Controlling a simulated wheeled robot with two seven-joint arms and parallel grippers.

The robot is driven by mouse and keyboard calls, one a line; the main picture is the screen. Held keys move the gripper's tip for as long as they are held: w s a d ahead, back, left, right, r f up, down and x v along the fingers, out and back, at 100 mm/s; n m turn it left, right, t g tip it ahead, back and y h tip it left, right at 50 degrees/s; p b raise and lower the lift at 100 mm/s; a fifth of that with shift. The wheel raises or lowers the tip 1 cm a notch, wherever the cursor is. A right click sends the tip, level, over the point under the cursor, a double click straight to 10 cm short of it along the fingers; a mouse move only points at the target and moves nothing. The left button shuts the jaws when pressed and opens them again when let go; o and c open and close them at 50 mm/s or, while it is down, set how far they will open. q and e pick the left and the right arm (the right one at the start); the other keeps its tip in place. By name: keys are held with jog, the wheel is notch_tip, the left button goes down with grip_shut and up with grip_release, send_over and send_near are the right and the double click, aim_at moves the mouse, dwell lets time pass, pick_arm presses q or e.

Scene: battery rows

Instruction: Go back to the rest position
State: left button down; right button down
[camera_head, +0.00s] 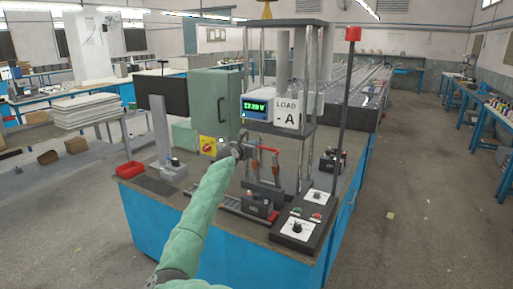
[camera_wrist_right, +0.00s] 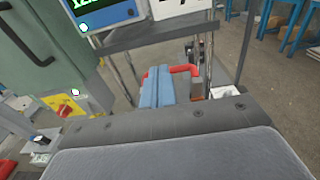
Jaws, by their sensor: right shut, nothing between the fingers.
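My right arm, in a green sleeve, reaches in from the bottom of the head view. My right gripper (camera_head: 240,150) is at its end, in front of the test stand. In the wrist view its blue fingers (camera_wrist_right: 157,78) are together with nothing between them. They point toward a red bar (camera_wrist_right: 186,69) on the stand; I cannot tell if they touch it. The stand carries a meter with a green display (camera_head: 255,107) and a "LOAD A" sign (camera_head: 287,113). My left gripper is not in view.
The blue bench (camera_head: 155,222) has a red tray (camera_head: 130,170) at its left corner and a black control box (camera_head: 297,229) at the front right. A tall post with a red top (camera_head: 353,34) and a green cabinet (camera_head: 213,100) stand close by. Open floor (camera_head: 430,220) lies at right.

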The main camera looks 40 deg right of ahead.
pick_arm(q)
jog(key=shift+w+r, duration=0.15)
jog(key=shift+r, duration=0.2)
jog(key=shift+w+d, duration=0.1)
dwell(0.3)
